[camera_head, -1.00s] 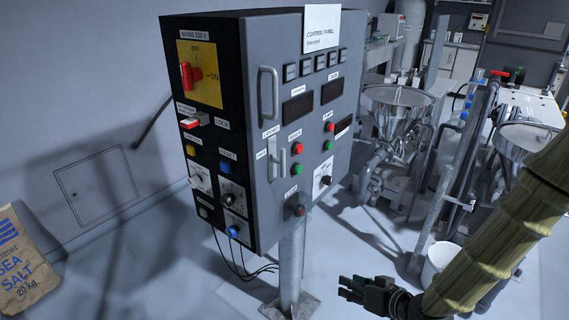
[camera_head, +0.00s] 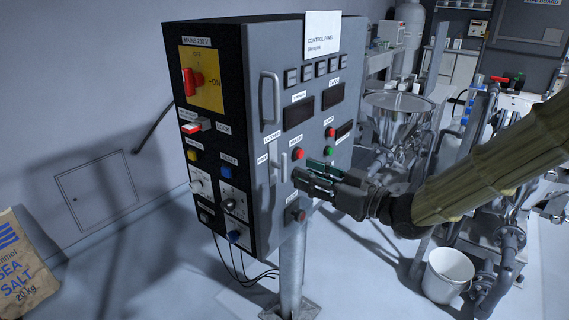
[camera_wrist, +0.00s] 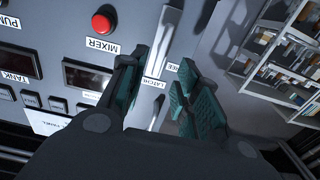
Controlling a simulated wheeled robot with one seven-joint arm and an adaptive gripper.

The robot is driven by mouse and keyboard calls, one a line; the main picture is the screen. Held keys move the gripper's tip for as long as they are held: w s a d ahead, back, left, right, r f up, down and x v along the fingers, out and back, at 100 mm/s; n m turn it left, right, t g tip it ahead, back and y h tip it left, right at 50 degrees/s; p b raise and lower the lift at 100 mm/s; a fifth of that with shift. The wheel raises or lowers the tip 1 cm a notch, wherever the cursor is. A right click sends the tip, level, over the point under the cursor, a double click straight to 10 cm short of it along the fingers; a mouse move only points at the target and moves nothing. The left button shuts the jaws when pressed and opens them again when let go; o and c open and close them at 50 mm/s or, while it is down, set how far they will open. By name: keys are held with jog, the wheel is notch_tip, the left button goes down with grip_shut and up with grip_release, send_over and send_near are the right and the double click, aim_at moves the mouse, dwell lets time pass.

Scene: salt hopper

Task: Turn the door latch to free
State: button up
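The door latch (camera_head: 283,167) is a pale lever beside a narrow upright plate on the cabinet's grey door (camera_head: 340,110). It stands about upright. A "LATCHED" label is above it and a "FREE" label to its left. In the wrist view, turned upside down, the latch (camera_wrist: 166,40) shows beyond the fingertips with both labels close by. My gripper (camera_head: 303,177) is in front of the door, just right of the latch. Its green-padded fingers are apart, with nothing between them that I can see held. In the wrist view my gripper (camera_wrist: 160,92) straddles the line of the latch; contact cannot be told.
The door handle (camera_head: 269,98) is above the latch. Red button (camera_head: 298,154) and green button (camera_head: 329,151) are close to my gripper. The red mains switch (camera_head: 192,82) is on the cabinet's left side. A hopper (camera_head: 398,108) and white bucket (camera_head: 447,275) are at right.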

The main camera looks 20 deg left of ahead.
aim_at(286, 166)
jog(key=p+x, duration=0.1)
jog(key=x, duration=0.6)
jog(key=shift+w+a+p, duration=0.1)
jog(key=shift+a+p, duration=0.2)
jog(key=shift+p, duration=0.1)
grip_shut()
